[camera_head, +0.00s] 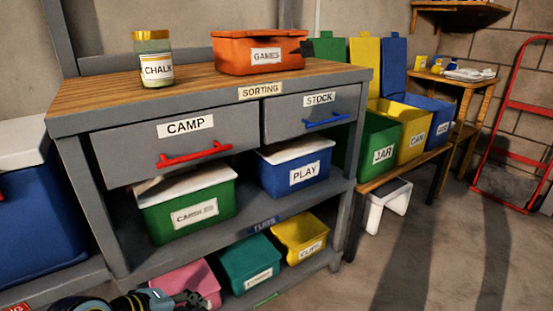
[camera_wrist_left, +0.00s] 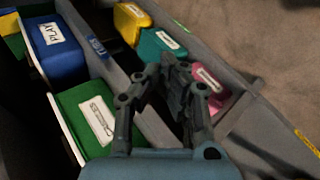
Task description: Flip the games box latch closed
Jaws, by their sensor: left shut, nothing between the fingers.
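The orange games box (camera_head: 233,58) stands on the wooden top of the grey bench, with a white GAMES label on its front. A dark part (camera_head: 303,47) shows at its right end. It may be the latch, but I cannot tell its position. My left gripper (camera_head: 198,299) is low at the bottom of the head view, by the pink bin and far below the games box. In the left wrist view my left gripper (camera_wrist_left: 176,68) is shut and empty, pointing toward the lower-shelf bins. The games box is not in the wrist view. My right gripper is not in view.
A CHALK jar (camera_head: 153,62) stands left of the games box. The bench (camera_head: 75,122) has CAMP (camera_head: 130,158) and STOCK drawers with projecting handles. Green (camera_head: 160,222) and blue bins fill the middle shelf; pink (camera_head: 197,275), teal and yellow bins the bottom.

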